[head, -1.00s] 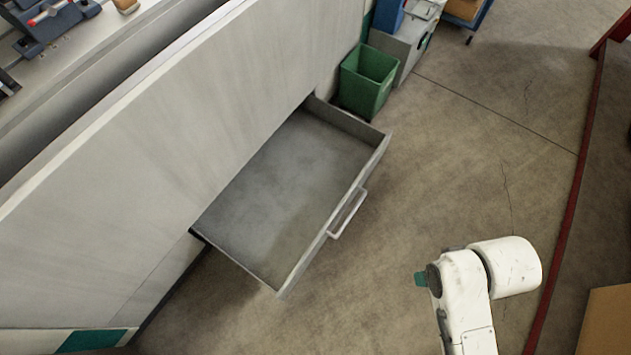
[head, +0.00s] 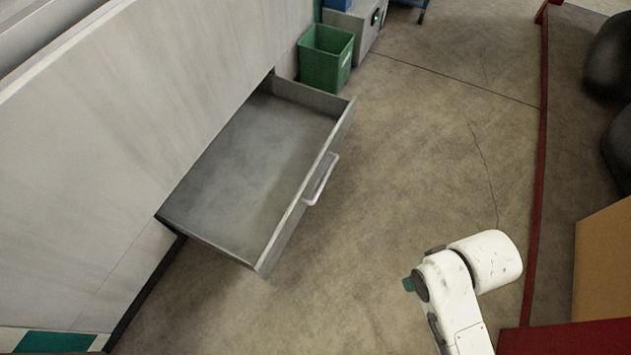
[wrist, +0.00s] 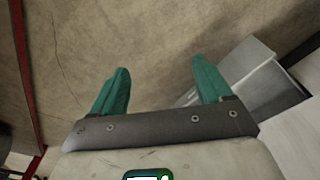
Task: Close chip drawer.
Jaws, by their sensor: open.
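The chip drawer (head: 243,165) is a grey, empty drawer standing pulled out from the light grey cabinet front (head: 110,120) in the head view. Its handle (head: 322,182) is a pale bar on the front panel. My gripper (wrist: 160,73) shows in the wrist view with two teal fingers apart and nothing between them. The drawer also shows in the wrist view (wrist: 262,85), right of and beyond the fingers. In the head view only a small teal tip of my gripper shows, right of and below the drawer front, apart from it; my white arm hides the rest.
A green bin (head: 326,60) stands on the floor beyond the drawer's far side. A red edge (head: 541,150) runs along the right, with dark rounded objects and a tan box (head: 603,262) beyond it. The concrete floor before the drawer is clear.

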